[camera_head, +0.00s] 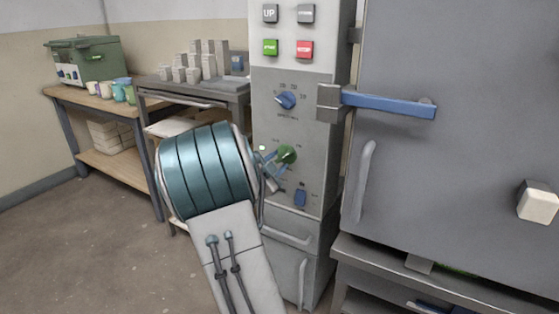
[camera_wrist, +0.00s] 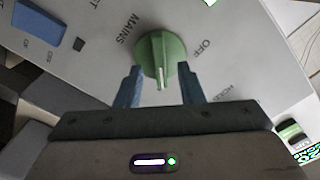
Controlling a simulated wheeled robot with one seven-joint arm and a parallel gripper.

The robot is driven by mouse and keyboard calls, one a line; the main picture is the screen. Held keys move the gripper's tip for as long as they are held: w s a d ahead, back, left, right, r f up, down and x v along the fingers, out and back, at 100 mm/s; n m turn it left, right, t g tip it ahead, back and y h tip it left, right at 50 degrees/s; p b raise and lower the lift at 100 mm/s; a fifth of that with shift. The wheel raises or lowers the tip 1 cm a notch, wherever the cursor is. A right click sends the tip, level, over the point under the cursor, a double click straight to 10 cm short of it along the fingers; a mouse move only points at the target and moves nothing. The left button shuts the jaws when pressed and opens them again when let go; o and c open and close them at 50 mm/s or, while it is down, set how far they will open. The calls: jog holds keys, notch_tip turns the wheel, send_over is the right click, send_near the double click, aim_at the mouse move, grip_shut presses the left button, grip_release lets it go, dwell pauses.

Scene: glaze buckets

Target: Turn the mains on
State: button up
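The mains switch is a green rotary knob (camera_head: 287,154) on the lower part of a grey control panel. In the wrist view the green knob (camera_wrist: 163,58) sits between the word MAINS on its left and OFF on its right, with another partly legible label further right. My gripper (camera_head: 273,163) is in front of the panel at the knob. In the wrist view its two blue fingers (camera_wrist: 160,78) stand apart on either side of the knob's lower part, with a visible gap to the knob's ridge. I cannot tell whether either finger touches the knob's rim.
Above the knob are a blue dial (camera_head: 286,99) and UP, green and red STOP buttons (camera_head: 304,49). A blue rocker switch (camera_head: 300,198) is just below. A large grey door with a blue handle (camera_head: 390,103) stands right. A workbench with grey blocks (camera_head: 208,62) is left.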

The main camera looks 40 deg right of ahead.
jog(key=p+v, duration=0.2)
jog(key=v, duration=1)
jog(key=shift+w+r, duration=0.1)
jog(key=w+a+r+n+t+y+p, duration=0.1)
jog(key=a+r+n+t+y+p, duration=0.3)
jog(key=a+r+n+y+p, duration=0.95)
jog(key=s+a+r+n+g+y+p, duration=0.3)
jog(key=s+a+r+n+y+p, duration=0.1)
jog(key=s+a+r+p, duration=0.3)
jog(key=s+r+n+g+p, duration=0.2)
jog(key=s+p, duration=0.1)
jog(key=s, duration=0.4)
jog(key=s+r+n+g+p, duration=0.1)
jog(key=s+n+g+p, duration=0.2)
jog(key=s, duration=0.5)
jog(key=shift+a+r+h+p, duration=0.4)
jog(key=shift+h+p, duration=0.05)
jog(key=shift+p, duration=0.3)
